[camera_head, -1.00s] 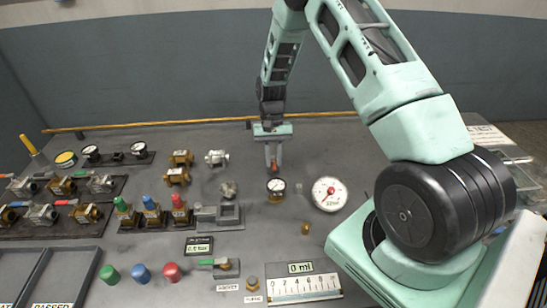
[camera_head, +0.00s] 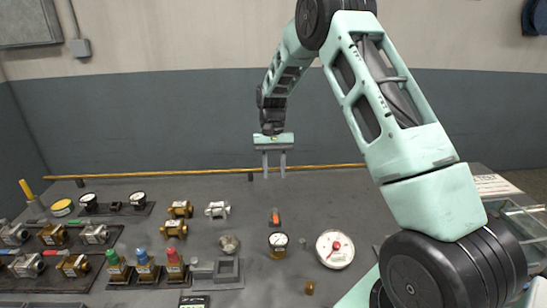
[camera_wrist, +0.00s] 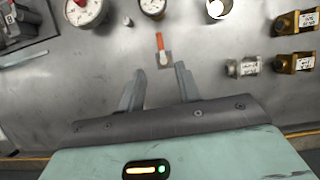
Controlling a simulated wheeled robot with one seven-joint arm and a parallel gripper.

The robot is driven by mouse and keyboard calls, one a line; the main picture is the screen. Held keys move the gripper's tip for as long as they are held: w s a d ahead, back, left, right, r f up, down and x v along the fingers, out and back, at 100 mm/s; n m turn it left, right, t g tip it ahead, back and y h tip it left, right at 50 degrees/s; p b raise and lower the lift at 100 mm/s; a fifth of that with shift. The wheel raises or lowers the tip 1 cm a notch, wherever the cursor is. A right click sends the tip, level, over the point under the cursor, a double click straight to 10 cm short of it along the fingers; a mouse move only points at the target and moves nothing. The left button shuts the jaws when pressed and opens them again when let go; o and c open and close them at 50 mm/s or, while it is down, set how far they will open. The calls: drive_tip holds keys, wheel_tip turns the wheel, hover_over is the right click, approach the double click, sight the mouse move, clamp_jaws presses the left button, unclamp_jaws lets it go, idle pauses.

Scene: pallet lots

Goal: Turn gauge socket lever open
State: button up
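My gripper (camera_head: 274,172) is raised above the bench's far part, fingers down and spread. In the wrist view, my gripper (camera_wrist: 160,82) is open with nothing between its fingers. A small orange-handled piece (camera_head: 275,217) sits on the bench below it; it also shows just beyond the fingertips in the wrist view (camera_wrist: 161,47). A dark-rimmed gauge (camera_head: 278,243) stands in front of that piece, apart from the gripper. A larger white gauge with a red centre (camera_head: 335,249) is to its right. The green lever by the front labels is outside both current views.
Brass fittings (camera_head: 174,229) and a silver fitting (camera_head: 217,209) stand left of the gripper. Green, blue and red topped valves (camera_head: 146,268) are front left. A yellow rail (camera_head: 210,171) runs along the back edge. A clear tray (camera_head: 525,222) is far right.

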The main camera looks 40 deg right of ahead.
drive_tip(key=v, duration=0.5)
drive_tip(key=shift+w+r+b, duration=0.1)
drive_tip(key=shift+b, duration=0.2)
drive_tip(key=s+a+r+n+t, duration=0.15)
drive_tip(key=s+a, duration=0.25)
drive_tip(key=a, duration=0.4)
drive_tip(key=s+a+r+n+h, duration=0.1)
drive_tip(key=s+a+n, duration=0.25)
drive_tip(key=a, duration=0.55)
drive_tip(key=s+a+r+n, duration=0.2)
drive_tip(key=s+a, duration=0.3)
drive_tip(key=a, duration=0.3)
drive_tip(key=s+a+f+n+t, duration=0.1)
drive_tip(key=s+a+n, duration=0.2)
drive_tip(key=s, duration=0.6)
drive_tip(key=s+a+f+n+t, duration=0.1)
drive_tip(key=s+a+n, duration=0.2)
drive_tip(key=s, duration=0.7)
drive_tip(key=shift+s+a+n+h, duration=0.2)
drive_tip(key=shift+n+h, duration=0.2)
drive_tip(key=shift+n, duration=0.3)
drive_tip(key=shift+d, duration=0.1)
